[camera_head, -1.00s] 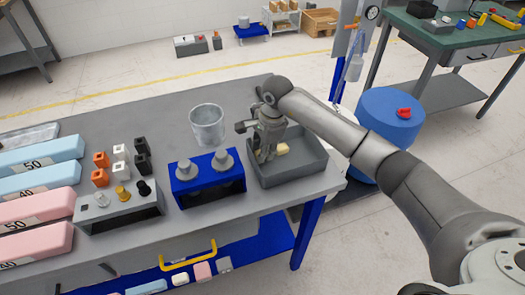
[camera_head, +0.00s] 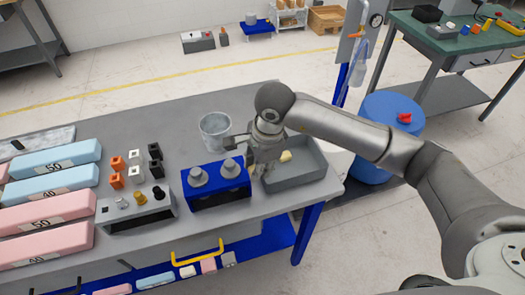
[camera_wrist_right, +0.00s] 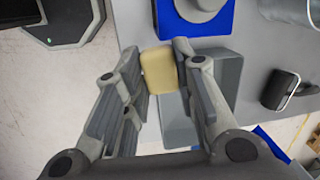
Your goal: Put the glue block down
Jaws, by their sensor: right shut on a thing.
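The cream glue block (camera_wrist_right: 158,68) sits between the fingers of my right gripper (camera_wrist_right: 156,50) in the right wrist view. In the head view part of the block (camera_head: 286,155) shows just right of the right gripper (camera_head: 264,170), against the grey tray (camera_head: 312,168). The right gripper is shut on the block and points down at the tray's left part. The fingers hide part of the block, and I cannot tell whether it touches the tray floor. My left gripper is not in view.
The blue fixture (camera_head: 216,198) with two grey cylinders stands close left of the tray. A metal bucket (camera_head: 215,131) stands behind it. A grey stand (camera_head: 137,212) with knobs and long pink and blue blocks (camera_head: 55,182) lie further left. A blue drum (camera_head: 385,140) stands beyond the table.

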